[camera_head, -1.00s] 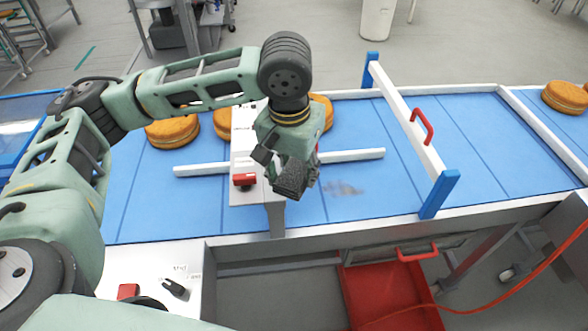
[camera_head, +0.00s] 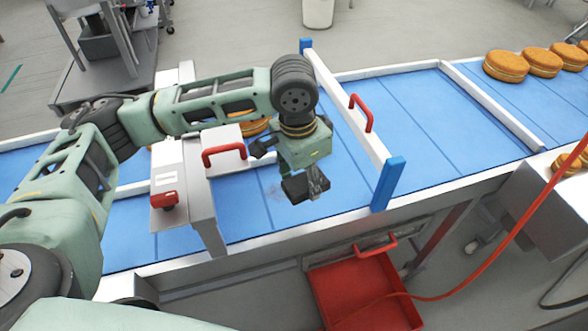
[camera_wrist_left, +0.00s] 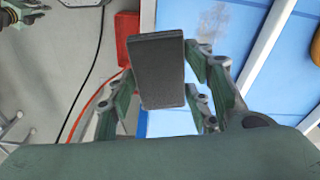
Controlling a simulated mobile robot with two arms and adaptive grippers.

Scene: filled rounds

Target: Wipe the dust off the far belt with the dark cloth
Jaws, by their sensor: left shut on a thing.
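My left gripper (camera_head: 298,172) is shut on a dark, block-shaped cloth (camera_head: 306,188). The cloth fills the middle of the left wrist view (camera_wrist_left: 158,70), between the fingers. The gripper is over the near part of the blue belt (camera_head: 420,120), left of a white bar gate. The cloth appears raised above the belt, though the exact gap is unclear.
The white gate (camera_head: 345,100) with a red handle and blue posts spans the belt close right of my gripper. A white stand (camera_head: 190,190) with a red button is at left. Filled rounds (camera_head: 506,66) sit at far right. A red tray (camera_head: 365,290) is below.

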